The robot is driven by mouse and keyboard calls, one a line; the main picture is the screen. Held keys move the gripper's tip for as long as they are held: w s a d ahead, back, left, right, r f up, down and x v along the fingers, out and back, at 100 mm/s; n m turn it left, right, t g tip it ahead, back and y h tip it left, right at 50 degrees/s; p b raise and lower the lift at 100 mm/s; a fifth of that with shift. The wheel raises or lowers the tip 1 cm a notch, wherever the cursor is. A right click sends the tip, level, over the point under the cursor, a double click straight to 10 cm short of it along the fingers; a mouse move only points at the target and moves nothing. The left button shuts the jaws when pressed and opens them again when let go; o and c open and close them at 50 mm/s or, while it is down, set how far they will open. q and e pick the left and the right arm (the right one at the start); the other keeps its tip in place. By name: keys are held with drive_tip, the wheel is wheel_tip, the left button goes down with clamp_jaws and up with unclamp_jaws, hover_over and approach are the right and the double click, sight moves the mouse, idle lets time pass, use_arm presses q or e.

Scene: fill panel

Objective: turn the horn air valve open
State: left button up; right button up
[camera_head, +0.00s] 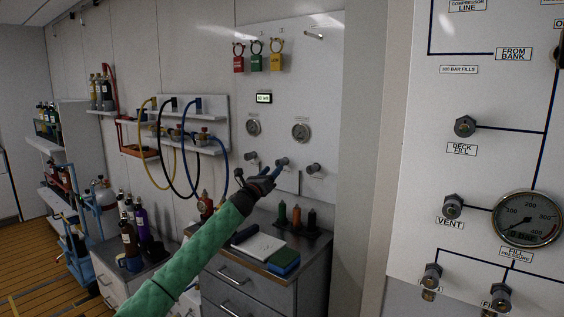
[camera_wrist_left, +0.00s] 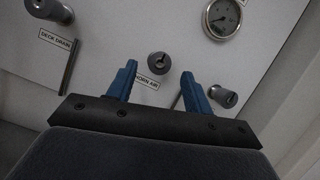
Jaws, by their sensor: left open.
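The horn air valve is a round grey knob (camera_wrist_left: 159,61) on the white panel, with a HORN AIR label (camera_wrist_left: 149,81) just below it in the left wrist view. In that view my left gripper (camera_wrist_left: 158,69) is open, with one blue finger on each side of the knob's line. The fingers appear short of the knob, with nothing between them. In the head view my left gripper (camera_head: 262,176) is just in front of the row of knobs low on the far panel; the horn air knob (camera_head: 283,161) is the middle one. My right gripper is not in view.
Neighbouring knobs flank the valve, one by a DECK DRAIN label (camera_wrist_left: 55,41) and one at right (camera_wrist_left: 223,96). A gauge (camera_wrist_left: 222,17) sits above. A drawer cabinet (camera_head: 250,280) with a notebook (camera_head: 257,246) and small bottles is below. A nearer panel (camera_head: 420,100) stands at right.

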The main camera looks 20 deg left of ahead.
sight(278, 164)
use_arm(q)
drive_tip(key=p+x, duration=0.1)
drive_tip(key=x, duration=0.4)
drive_tip(key=shift+w, duration=0.2)
drive_tip(key=shift+w+d+r, duration=0.15)
drive_tip(key=shift+w, duration=0.35)
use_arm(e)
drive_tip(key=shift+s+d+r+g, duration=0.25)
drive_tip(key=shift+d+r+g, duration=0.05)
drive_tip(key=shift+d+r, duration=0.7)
use_arm(q)
drive_tip(key=shift+c, duration=0.4)
drive_tip(key=c, duration=0.9)
